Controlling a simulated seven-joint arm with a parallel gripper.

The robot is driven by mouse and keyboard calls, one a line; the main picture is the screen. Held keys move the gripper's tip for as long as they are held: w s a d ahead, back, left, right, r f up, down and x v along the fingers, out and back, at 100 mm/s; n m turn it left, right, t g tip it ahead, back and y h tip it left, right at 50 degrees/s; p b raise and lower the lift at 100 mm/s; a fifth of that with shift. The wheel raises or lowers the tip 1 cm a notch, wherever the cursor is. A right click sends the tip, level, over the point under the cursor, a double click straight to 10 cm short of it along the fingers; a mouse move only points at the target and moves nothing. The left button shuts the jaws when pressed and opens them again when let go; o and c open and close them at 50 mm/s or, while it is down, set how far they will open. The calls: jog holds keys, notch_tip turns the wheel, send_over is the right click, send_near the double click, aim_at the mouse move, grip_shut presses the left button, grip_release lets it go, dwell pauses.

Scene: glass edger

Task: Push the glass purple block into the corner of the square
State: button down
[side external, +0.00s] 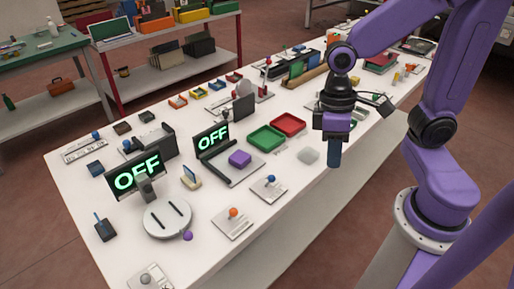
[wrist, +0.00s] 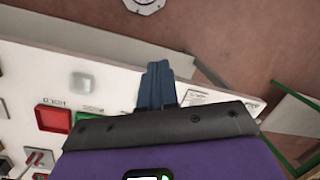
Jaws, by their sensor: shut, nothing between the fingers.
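The purple block (side external: 240,158) sits on a grey square plate (side external: 243,172) on the white table in the side external view. Dark raised strips run along the plate's left sides and meet at a corner (side external: 201,158). The block is apart from that corner, toward the right of the plate. My gripper (side external: 334,163) points down at the table's right long edge, well to the right of the block, with its fingers together and empty. The fingers also show in the wrist view (wrist: 157,72). The block and plate are not seen there.
Two "OFF" displays (side external: 211,138) stand behind and left of the plate. Knobbed plates (side external: 269,188) lie in front.

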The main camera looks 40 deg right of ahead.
jog(key=w+f+m+g+y, duration=0.1)
jog(key=w+f+m+y, duration=0.1)
jog(key=w+m, duration=0.55)
jog(key=m+t+y, duration=0.3)
jog(key=m+y, duration=0.3)
jog(key=m, duration=1)
send_near(241, 162)
jog(key=d, duration=0.2)
jog(key=d+r, duration=0.1)
jog(key=d, duration=0.3)
jog(key=shift+s+d+r, duration=0.2)
jog(key=shift+d+r, duration=0.05)
jog(key=shift+d, duration=0.15)
jog(key=x, duration=0.9)
jog(key=shift+w+a+f, duration=0.15)
jog(key=shift+w+f, duration=0.05)
jog(key=shift+f, duration=0.2)
jog(key=shift+a, duration=0.1)
jog(key=shift+a, duration=2.75)
